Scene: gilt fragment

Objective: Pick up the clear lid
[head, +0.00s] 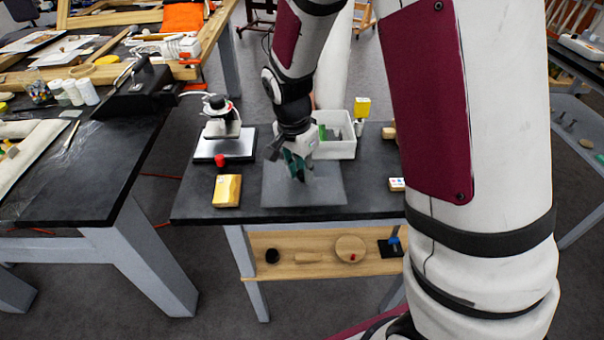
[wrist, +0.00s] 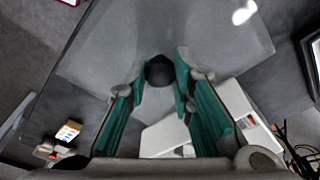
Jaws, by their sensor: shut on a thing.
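The clear lid (head: 325,190) shows in the head view as a grey see-through rectangle over the middle of the dark table. In the wrist view the clear lid (wrist: 205,35) is a large glossy pane with a bright glare spot. Its round black knob (wrist: 160,71) sits between my green fingertips. My gripper (head: 298,172) points down over the lid, and it also shows in the wrist view (wrist: 161,78), shut on the knob. I cannot tell whether the lid touches the table.
A yellow block (head: 227,191) and a white device (head: 222,122) on a plate are left of the lid. A white bin (head: 340,140) stands behind it. A small white box (head: 397,184) lies to the right. A wooden shelf (head: 320,258) is below the tabletop.

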